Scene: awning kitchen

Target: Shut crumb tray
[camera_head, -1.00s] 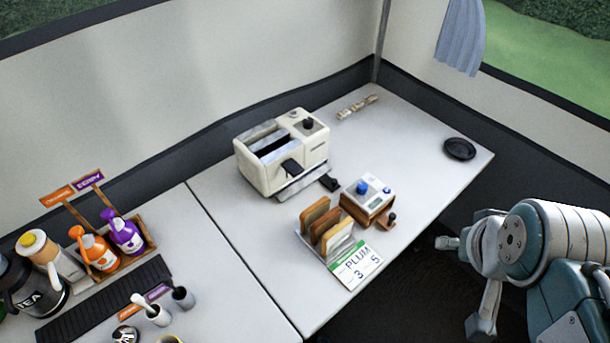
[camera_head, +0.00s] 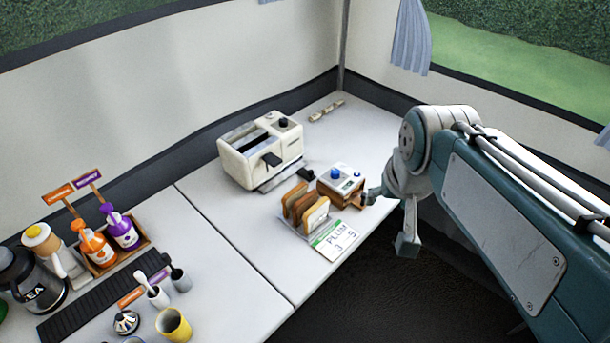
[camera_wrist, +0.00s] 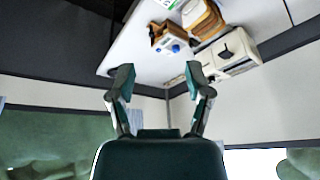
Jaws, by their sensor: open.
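The cream toaster (camera_head: 262,150) stands on the counter with a black lever on its front. The crumb tray (camera_head: 282,177) is a thin metallic plate projecting from under the toaster's front, with a black handle (camera_head: 305,174) at its right. In the wrist view the toaster (camera_wrist: 232,48) appears upside down at the upper right; I cannot clearly make out the tray there. My gripper (camera_head: 390,220) is at the counter's right edge, right of the tray and apart from it. In the wrist view my gripper (camera_wrist: 157,82) has its fingers spread, with nothing between them.
A wooden box (camera_head: 341,182) with a blue knob sits between tray and gripper. A toast rack (camera_head: 305,210) and a PLUM card (camera_head: 337,240) lie in front. Bottles (camera_head: 122,230), cups and a tea pot (camera_head: 30,280) stand at left. Counter behind the box is mostly clear.

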